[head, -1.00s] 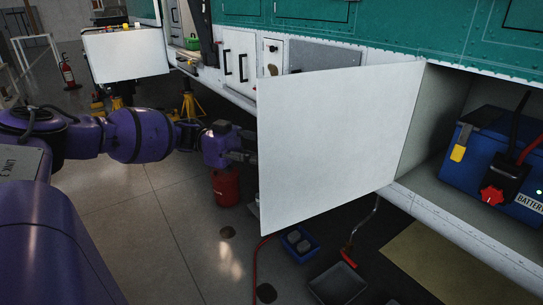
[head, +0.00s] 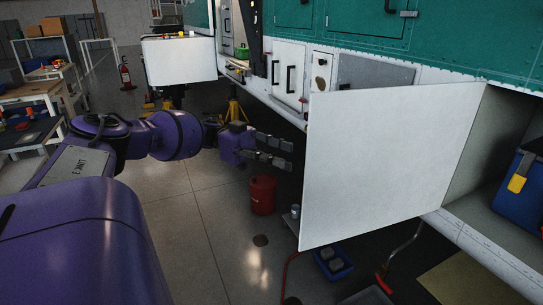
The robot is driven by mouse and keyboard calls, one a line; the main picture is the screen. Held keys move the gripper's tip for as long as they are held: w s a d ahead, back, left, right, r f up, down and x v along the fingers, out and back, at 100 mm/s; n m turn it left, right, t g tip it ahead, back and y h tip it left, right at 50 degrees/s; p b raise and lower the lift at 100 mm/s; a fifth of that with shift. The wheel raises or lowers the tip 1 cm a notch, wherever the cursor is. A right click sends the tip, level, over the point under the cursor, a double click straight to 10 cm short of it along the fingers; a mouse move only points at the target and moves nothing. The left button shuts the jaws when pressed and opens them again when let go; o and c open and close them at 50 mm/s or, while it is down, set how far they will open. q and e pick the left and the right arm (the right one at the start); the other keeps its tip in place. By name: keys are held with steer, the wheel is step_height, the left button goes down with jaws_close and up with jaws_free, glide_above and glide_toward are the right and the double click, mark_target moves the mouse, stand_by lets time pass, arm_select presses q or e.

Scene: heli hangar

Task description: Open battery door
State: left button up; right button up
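The white battery door (head: 388,165) stands swung wide open, its right edge at the side wall of the battery bay (head: 490,160). The blue battery box (head: 520,200) shows in the bay, cut off by the right picture edge, with a yellow latch on it. My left gripper (head: 285,153) is just left of the door's free edge, empty, with its two dark fingers apart. A narrow gap shows between the fingertips and the door in the picture. My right gripper is not in view.
A red can (head: 263,194) and a blue tray (head: 333,263) stand on the floor below. Another white open panel (head: 180,61) is farther back. Workbenches (head: 30,132) line the left side.

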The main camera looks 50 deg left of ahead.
arm_select(q)
steer(key=shift+v, duration=1.1)
